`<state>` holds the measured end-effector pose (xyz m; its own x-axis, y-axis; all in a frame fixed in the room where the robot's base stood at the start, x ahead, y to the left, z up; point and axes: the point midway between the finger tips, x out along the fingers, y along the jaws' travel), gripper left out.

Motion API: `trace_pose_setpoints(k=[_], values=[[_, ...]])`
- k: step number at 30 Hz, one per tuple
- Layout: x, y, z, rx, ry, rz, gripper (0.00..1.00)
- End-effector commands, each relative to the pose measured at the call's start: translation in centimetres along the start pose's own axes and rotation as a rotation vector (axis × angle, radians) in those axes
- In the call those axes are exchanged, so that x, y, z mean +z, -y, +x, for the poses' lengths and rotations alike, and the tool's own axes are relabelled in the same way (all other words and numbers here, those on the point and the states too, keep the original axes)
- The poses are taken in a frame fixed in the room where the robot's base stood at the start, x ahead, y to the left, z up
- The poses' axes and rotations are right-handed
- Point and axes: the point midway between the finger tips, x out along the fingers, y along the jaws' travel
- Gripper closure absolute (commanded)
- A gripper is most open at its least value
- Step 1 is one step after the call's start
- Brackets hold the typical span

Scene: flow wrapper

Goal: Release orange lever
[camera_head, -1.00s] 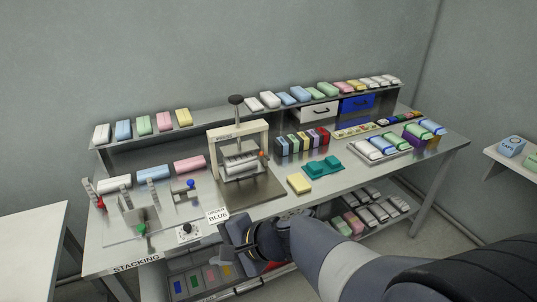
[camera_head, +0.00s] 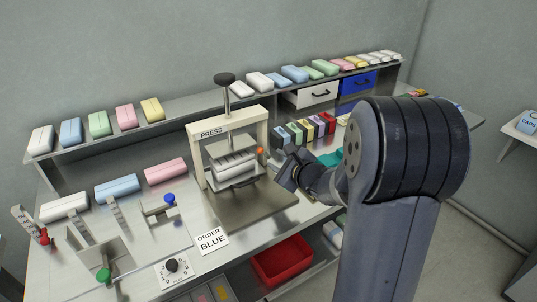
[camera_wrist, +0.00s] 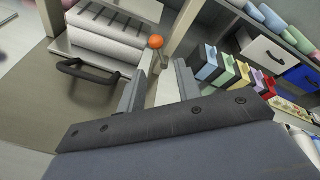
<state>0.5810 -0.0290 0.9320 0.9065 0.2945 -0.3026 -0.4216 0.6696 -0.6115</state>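The orange lever's round knob (camera_head: 261,151) sits at the right post of the white press (camera_head: 228,128). In the wrist view the orange knob (camera_wrist: 156,42) shows just beyond my fingertips, near the gap between them. My gripper (camera_head: 284,168) is to the right of the press, close to the lever. In the wrist view my gripper (camera_wrist: 163,62) has its two fingers apart with nothing held between them. No contact with the knob is visible. The lever's shaft is hard to make out.
A black handle (camera_wrist: 88,70) juts from the front of the press. A blue-knobbed fixture (camera_head: 165,203) and the order card (camera_head: 212,240) lie left and in front. A red bin (camera_head: 282,262) is below.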

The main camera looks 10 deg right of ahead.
Motion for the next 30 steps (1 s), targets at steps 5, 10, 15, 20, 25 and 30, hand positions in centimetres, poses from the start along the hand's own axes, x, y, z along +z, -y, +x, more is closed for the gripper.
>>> trace_pose_setpoints(k=[5, 10, 15, 20, 25, 30], values=[[0.0, -0.1, 3.3, 0.003, 0.0, 0.0, 0.67], [0.1, -0.1, 5.5, 0.002, 0.001, 0.0, 0.67], [0.1, -0.1, 6.5, 0.001, 0.0, -0.001, 0.67], [0.0, -0.1, 6.8, 0.0, 0.0, -0.001, 0.67], [0.0, -0.1, 6.7, 0.001, 0.0, -0.001, 0.69], [0.0, -0.1, 6.7, 0.001, 0.0, -0.001, 0.83]])
